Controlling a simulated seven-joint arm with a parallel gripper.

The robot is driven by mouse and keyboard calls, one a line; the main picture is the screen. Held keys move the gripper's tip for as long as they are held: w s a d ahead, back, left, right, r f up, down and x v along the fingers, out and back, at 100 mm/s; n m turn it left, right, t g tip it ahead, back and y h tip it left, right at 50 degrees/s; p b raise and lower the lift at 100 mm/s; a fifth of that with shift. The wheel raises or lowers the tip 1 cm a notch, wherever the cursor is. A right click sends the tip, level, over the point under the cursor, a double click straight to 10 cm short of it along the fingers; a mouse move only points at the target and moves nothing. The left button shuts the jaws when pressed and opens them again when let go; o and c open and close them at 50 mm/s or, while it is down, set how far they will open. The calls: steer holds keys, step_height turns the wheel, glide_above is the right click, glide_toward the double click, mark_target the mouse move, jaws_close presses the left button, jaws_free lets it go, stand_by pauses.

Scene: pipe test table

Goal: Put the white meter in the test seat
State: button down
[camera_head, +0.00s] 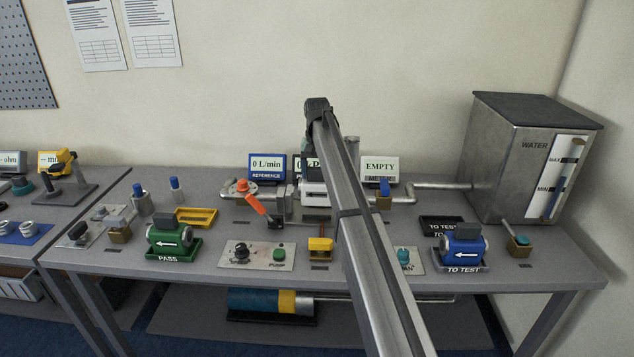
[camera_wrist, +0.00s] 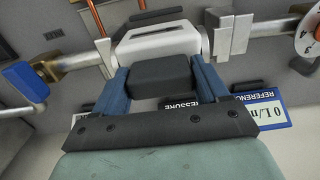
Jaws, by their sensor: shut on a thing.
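The white meter (camera_head: 313,190) is at the test seat in the back middle of the table, partly hidden by my arm in the head view. In the wrist view, my gripper (camera_wrist: 160,78) is shut on the dark block on top of the white meter (camera_wrist: 158,44), with one blue finger on each side. The meter lies roughly in line between the left pipe (camera_wrist: 75,61) and the metal fitting on the right (camera_wrist: 226,36). I cannot tell whether it rests fully in the seat.
An orange-handled valve (camera_head: 252,197) stands left of the seat. A steel water tank (camera_head: 500,145) stands at right. A green meter (camera_head: 170,238) sits in the PASS tray; a blue meter (camera_head: 463,243) sits in a TO TEST tray. Display signs (camera_head: 267,166) stand behind the seat.

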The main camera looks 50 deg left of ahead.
mark_target(317, 180)
steer(key=shift+f, duration=2.05)
jaws_free()
step_height(317, 180, up, 12)
steer(key=shift+r, duration=0.15)
